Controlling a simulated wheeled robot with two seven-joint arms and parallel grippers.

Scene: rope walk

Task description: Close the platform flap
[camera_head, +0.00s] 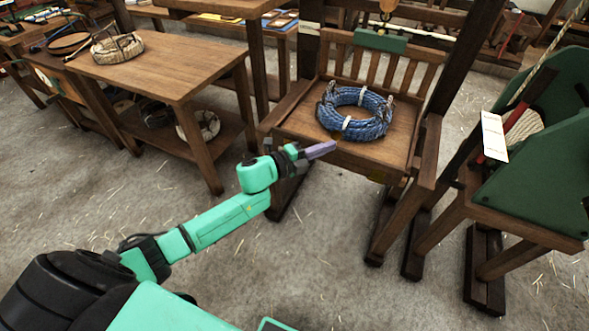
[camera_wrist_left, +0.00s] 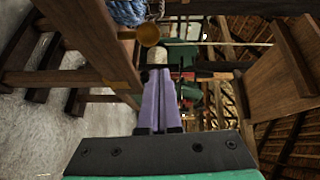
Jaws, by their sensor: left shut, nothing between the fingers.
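The chair-like wooden platform (camera_head: 393,148) stands upper right of centre in the head view, with a slatted back and a coil of blue rope (camera_head: 355,113) on its seat. A brass-coloured knob (camera_wrist_left: 148,36) shows close ahead in the left wrist view, near a dark wooden panel (camera_wrist_left: 85,40). I cannot clearly tell the flap apart from the platform's front. My left gripper (camera_head: 332,147) is shut and empty, its purple fingers near the platform's front edge; I cannot tell if they touch. Those fingers also show in the wrist view (camera_wrist_left: 159,95). My right gripper is out of view.
A wooden table (camera_head: 150,65) with a basket (camera_head: 117,48) stands at the left, with a shelf below. A green-sided wooden frame (camera_head: 535,180) stands at the right, close to the platform. The straw-strewn floor (camera_head: 300,265) in front is clear.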

